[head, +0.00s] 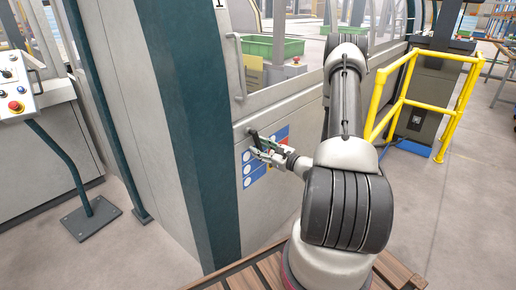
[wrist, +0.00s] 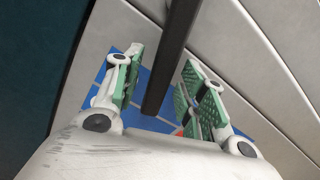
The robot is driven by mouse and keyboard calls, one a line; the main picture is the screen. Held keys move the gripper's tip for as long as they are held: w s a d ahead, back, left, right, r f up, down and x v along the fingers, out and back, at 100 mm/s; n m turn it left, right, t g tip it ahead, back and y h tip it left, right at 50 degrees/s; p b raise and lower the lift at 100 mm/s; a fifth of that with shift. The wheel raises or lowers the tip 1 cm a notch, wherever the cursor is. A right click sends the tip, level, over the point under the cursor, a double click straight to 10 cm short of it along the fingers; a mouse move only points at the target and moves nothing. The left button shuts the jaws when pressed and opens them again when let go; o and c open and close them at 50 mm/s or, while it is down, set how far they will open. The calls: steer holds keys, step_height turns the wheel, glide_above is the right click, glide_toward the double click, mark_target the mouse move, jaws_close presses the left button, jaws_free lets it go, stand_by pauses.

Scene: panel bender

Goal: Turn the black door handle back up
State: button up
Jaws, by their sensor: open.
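The black door handle (head: 254,138) is on the grey machine panel, just right of the dark teal post. In the wrist view the handle (wrist: 172,62) is a long dark bar running from the top edge down between my fingers. My gripper (head: 264,152) is at the handle in the head view and hides part of it. In the wrist view my gripper (wrist: 160,78) is open, with a green-padded finger on each side of the bar. Gaps show between the bar and both pads. The handle's exact angle on the door is hard to tell.
Blue and red stickers (head: 250,170) are on the panel behind my gripper. A light grey vertical grab bar (head: 239,68) is above the handle. The teal post (head: 190,110) stands close on the left. A yellow railing (head: 440,104) is at the right, beyond my arm.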

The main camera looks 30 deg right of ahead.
steer(key=shift+w+a, duration=0.25)
steer(key=shift+w, duration=0.45)
jaws_close()
